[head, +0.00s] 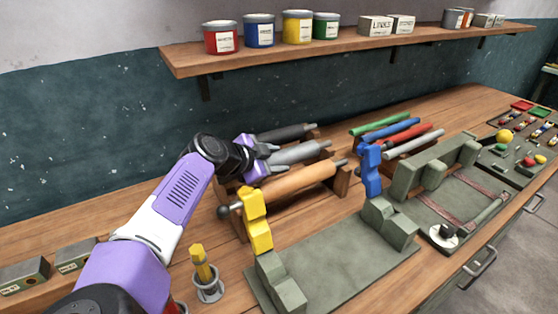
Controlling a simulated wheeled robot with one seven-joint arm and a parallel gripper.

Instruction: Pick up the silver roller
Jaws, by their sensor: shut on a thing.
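The silver roller (300,153) lies in the middle of a wooden rack, between a black roller (282,133) and a thicker wooden roller (300,181). My purple gripper (272,158) reaches in from the left and is shut on the left end of the silver roller, with a finger on each side. The roller's far left end is hidden by the gripper. The roller looks to be at rack height; I cannot tell whether it is clear of its supports.
A yellow block (256,222) stands in front of the rack, and a blue block (371,170) stands to its right. Green, blue, red and light grey rods lie behind the blue block. A grey-green fixture (335,268) fills the front. A shelf (350,48) with paint tins hangs above.

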